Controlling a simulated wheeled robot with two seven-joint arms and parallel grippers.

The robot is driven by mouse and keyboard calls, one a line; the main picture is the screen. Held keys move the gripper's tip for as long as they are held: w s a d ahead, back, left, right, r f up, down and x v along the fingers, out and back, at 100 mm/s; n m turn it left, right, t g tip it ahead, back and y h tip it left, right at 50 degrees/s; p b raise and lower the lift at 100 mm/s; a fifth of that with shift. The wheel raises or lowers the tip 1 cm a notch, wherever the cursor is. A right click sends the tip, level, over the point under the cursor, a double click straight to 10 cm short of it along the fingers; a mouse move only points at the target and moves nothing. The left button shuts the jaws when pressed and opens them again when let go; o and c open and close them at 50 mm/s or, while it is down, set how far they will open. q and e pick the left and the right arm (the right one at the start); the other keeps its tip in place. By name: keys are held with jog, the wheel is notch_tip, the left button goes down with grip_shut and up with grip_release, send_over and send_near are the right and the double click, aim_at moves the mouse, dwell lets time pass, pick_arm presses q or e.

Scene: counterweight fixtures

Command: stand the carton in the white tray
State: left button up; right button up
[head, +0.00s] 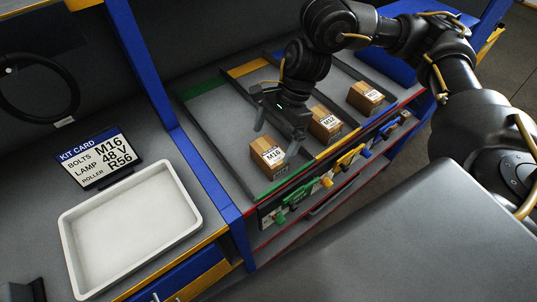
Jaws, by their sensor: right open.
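Three brown cartons with white labels stand in separate lanes of a grey rack. The nearest carton (269,157) has a label that looks like M16 or M10, too small to be sure. The middle carton (325,124) seems to read M12. The far carton (366,97) has a label I cannot read surely. The white tray (183,257) lies on the bench at the left and is empty. My right gripper (276,139) is open, pointing down, above and close to the nearest carton; I cannot tell whether it touches it. My left gripper is not in view.
A kit card (99,158) behind the tray reads bolts M16, lamp 48 V, roller R56. A blue post (190,150) stands between tray and rack. Dark dividers separate the lanes. Green (292,197), yellow and blue levers line the rack front. A black ring (38,88) hangs back left.

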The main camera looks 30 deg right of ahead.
aim_at(270, 150)
jog(key=shift+a+f, duration=0.3)
jog(key=shift+f, duration=0.35)
jog(key=shift+s+a+f, duration=0.1)
jog(key=shift+s, duration=0.05)
jog(key=p+x, duration=0.3)
jog(key=x, duration=0.1)
jog(key=shift+s+f, duration=0.1)
jog(key=shift+f, duration=0.35)
jog(key=c, duration=1.1)
